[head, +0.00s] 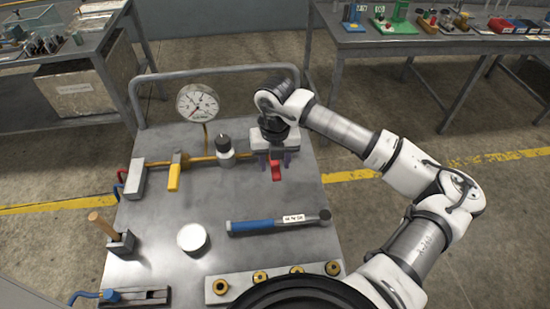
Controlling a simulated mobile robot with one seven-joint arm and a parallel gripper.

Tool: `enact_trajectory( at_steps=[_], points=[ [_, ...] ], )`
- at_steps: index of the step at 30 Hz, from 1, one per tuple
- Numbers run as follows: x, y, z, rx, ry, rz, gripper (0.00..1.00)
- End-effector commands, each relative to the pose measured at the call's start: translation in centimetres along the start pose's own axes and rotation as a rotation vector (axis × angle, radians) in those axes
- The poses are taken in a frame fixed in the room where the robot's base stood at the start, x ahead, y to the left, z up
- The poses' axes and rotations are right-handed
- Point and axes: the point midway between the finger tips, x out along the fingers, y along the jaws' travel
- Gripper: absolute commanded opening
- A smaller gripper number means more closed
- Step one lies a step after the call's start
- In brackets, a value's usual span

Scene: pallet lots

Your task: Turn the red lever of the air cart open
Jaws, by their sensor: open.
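The air cart (255,197) is a grey metal top with a rail along its back edge. The red lever (276,172) shows just below my gripper (275,160), near the cart's right back side, at the end of a brass pipe line (202,158). Its tip points toward the front of the cart. My gripper comes down from above with its fingers on either side of the lever. It is open. I cannot tell whether the fingers touch the lever. The valve body behind the lever is mostly hidden by my gripper.
A yellow lever (174,177) sits left on the same pipe. A round gauge (198,103) and a dark-topped fitting (225,151) stand nearby. Tables with small items stand behind.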

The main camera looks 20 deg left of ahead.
Motion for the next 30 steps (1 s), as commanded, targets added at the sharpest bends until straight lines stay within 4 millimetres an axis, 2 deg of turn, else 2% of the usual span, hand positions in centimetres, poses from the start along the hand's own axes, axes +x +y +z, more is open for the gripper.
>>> enact_trajectory(
  at_steps=[9, 19, 30],
  points=[
    [0.26, 0.0, 0.0, 0.0, 0.0, 0.001, 0.42],
    [0.23, 0.0, 0.01, 0.0, 0.0, 0.001, 0.0],
    [0.33, -0.26, 0.33, -0.012, -0.001, 0.0, 0.0]
  ],
)
